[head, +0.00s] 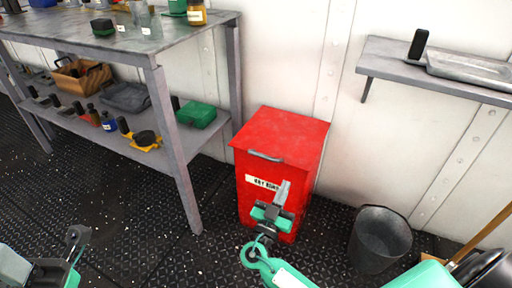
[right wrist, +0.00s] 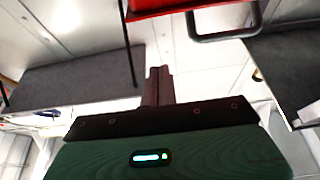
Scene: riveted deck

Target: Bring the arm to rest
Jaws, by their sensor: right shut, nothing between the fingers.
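My right gripper (head: 284,192) is in front of the red metal bin (head: 270,210), over its front face below the label in the head view. Its fingers are closed together with nothing between them. The right wrist view shows the same closed fingers (right wrist: 157,85) pointing away from the camera, empty. Whether the gripper touches the bin cannot be told. Part of my left arm's end (head: 76,243) shows at the lower left of the head view; its finger state is unclear.
The bin has a front handle (head: 265,156). A dark bucket (head: 380,240) stands to its right on the black deck. A grey workbench (head: 165,50) with a loaded lower shelf is at left. A wall shelf (head: 440,68) holds a tray (head: 470,68) and black object. Open floor (head: 130,210) lies at left front.

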